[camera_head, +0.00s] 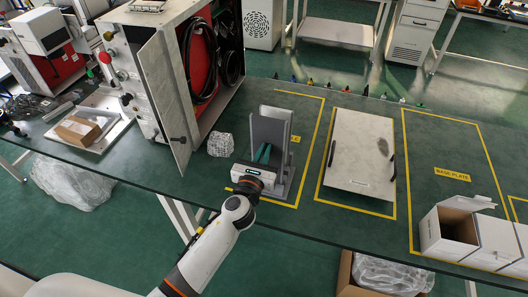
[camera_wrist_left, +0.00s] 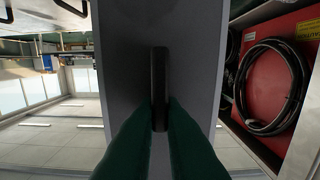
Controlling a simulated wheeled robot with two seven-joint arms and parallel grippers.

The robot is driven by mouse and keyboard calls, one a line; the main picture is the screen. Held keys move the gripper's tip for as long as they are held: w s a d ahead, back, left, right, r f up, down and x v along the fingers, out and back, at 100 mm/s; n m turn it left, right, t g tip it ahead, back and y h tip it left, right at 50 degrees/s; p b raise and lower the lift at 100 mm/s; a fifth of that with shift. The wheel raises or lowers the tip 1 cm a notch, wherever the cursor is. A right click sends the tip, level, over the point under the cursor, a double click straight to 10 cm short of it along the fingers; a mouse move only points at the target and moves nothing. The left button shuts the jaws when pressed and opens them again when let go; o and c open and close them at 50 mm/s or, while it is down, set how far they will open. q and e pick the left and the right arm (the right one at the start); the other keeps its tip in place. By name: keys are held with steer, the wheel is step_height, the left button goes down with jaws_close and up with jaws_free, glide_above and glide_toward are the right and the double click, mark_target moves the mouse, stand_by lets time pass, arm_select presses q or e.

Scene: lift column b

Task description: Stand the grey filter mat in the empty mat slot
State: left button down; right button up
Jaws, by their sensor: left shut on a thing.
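I cannot make out a grey filter mat or an empty mat slot in either view. My left gripper (camera_head: 262,154) has green fingers and is at the front of a grey upright column (camera_head: 270,126) on the green bench. In the left wrist view the fingers are shut on a black handle (camera_wrist_left: 159,75) on a flat grey face (camera_wrist_left: 195,70). The column stands upright on a grey base, inside a yellow outline. The arm and fingers hide part of its lower front. My right gripper is in neither view.
A cabinet with an open door (camera_head: 166,100) and coiled black hoses stands left of the column. A crumpled clear bag (camera_head: 220,144) lies between them. A pale panel with black handles (camera_head: 360,150) lies to the right. An open white box (camera_head: 447,235) stands at the bench's right front.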

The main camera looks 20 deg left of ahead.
arm_select(q)
steer(key=shift+f+b, duration=1.45)
steer(key=shift+f, duration=0.2)
steer(key=c, duration=1.5)
jaws_free()
steer(key=shift+o, duration=0.2)
steer(key=shift+s, duration=0.1)
steer(key=s, duration=0.8)
steer(key=shift+a, duration=0.15)
